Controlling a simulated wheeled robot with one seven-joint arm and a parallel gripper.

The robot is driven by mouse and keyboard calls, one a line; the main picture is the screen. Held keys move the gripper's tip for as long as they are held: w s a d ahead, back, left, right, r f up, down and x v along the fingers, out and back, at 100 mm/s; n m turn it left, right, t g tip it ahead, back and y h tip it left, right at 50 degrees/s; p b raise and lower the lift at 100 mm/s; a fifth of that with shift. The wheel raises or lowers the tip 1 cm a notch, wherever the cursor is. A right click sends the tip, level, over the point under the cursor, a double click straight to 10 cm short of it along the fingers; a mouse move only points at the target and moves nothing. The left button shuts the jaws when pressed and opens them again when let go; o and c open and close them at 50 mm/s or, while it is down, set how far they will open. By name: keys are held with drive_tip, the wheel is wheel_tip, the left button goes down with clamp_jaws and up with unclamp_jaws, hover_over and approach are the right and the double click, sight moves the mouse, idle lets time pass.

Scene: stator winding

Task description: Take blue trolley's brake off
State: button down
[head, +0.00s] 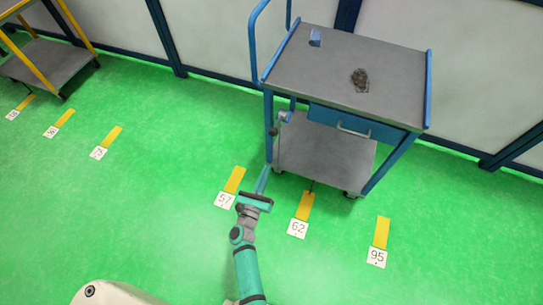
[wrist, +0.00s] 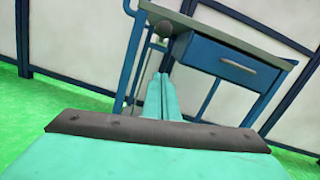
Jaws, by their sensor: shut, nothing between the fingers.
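The blue trolley (head: 320,75) stands right of centre in the head view, with a grey top, blue frame, drawer and lower shelf. It also shows in the wrist view (wrist: 225,40), tilted. A small lever with a dark round knob (head: 273,131) is on its near left leg, below the top; I take it for the brake. The knob also shows in the wrist view (wrist: 165,28), above my fingertips. My gripper (head: 263,180) is shut and empty, low by the trolley's near left leg. In the wrist view its fingertips (wrist: 160,77) are together, pointing toward the trolley. I cannot tell whether they touch the leg.
A blue block (head: 315,38) and a dark grey clump (head: 360,80) lie on the trolley top. A yellow-framed trolley (head: 45,60) stands at the far left. Wall panels (head: 215,40) close off the back. The green floor (head: 130,190) at left is clear, with flat yellow markers.

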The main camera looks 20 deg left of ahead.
drive_tip(key=w+a+r, duration=0.1)
drive_tip(key=w+r, duration=0.3)
drive_tip(key=w, duration=0.6)
drive_tip(key=shift+r, duration=0.4)
drive_tip(key=shift+w, duration=0.1)
